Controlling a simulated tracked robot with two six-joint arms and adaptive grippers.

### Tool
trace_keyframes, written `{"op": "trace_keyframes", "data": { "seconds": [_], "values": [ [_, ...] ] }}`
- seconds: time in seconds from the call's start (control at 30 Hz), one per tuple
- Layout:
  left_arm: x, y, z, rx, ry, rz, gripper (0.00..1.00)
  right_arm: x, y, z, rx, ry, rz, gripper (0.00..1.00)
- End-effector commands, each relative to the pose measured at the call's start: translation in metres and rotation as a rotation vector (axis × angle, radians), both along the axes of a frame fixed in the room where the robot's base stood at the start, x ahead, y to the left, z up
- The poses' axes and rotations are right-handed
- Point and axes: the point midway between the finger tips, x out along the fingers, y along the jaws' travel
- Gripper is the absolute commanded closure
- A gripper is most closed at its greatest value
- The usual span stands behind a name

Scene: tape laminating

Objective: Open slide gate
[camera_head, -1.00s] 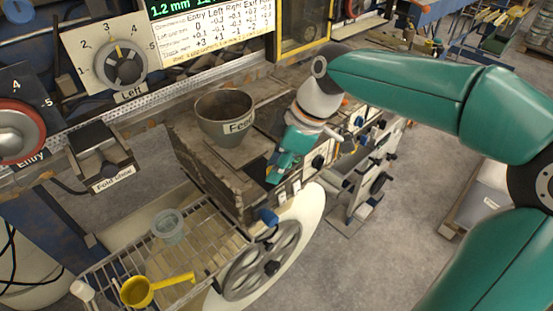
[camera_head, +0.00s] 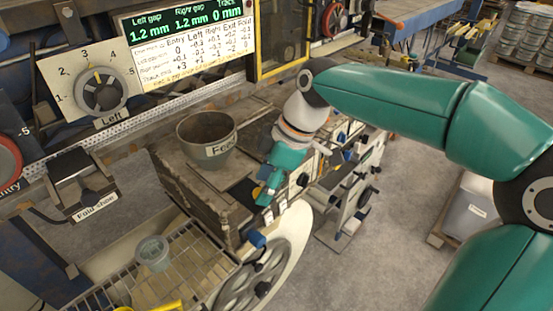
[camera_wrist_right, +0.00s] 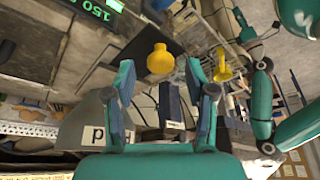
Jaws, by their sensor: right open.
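My right gripper (camera_head: 264,196) reaches down over the near right part of the feed box (camera_head: 185,190), beside the grey pot labelled Feed (camera_head: 207,140). Its fingers are apart in the right wrist view (camera_wrist_right: 160,78), with nothing gripped between them. A dark opening in the box top lies just left of the fingers in the head view. A blue knob (camera_head: 256,239) sits on the box's near side, below the fingertips and apart from them. I cannot make out which part is the slide gate. The pot also shows in the wrist view (camera_wrist_right: 88,122). My left gripper is not in view.
A wire rack with a clear cup (camera_head: 152,253) and a yellow ladle (camera_head: 168,306) stands front left. A spoked handwheel (camera_head: 245,285) is below the box. The Fold shoe block (camera_head: 83,180) and Left dial (camera_head: 102,90) are at the left.

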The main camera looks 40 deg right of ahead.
Motion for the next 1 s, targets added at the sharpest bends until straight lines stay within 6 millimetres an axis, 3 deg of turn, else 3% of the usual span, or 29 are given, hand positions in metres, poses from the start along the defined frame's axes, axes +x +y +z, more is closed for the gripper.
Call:
{"op": "trace_keyframes", "data": {
  "seconds": [0.5,0.7,1.0],
  "values": [
    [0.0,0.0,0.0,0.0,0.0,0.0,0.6,-0.02,-0.029,0.086,0.0,-0.003,0.0,0.45],
    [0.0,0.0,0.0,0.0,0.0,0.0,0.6,-0.024,-0.032,0.098,0.0,0.0,0.001,0.45],
    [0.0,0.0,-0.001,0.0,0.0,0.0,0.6,-0.024,-0.033,0.098,0.0,0.0,0.001,0.45]
  ]
}}
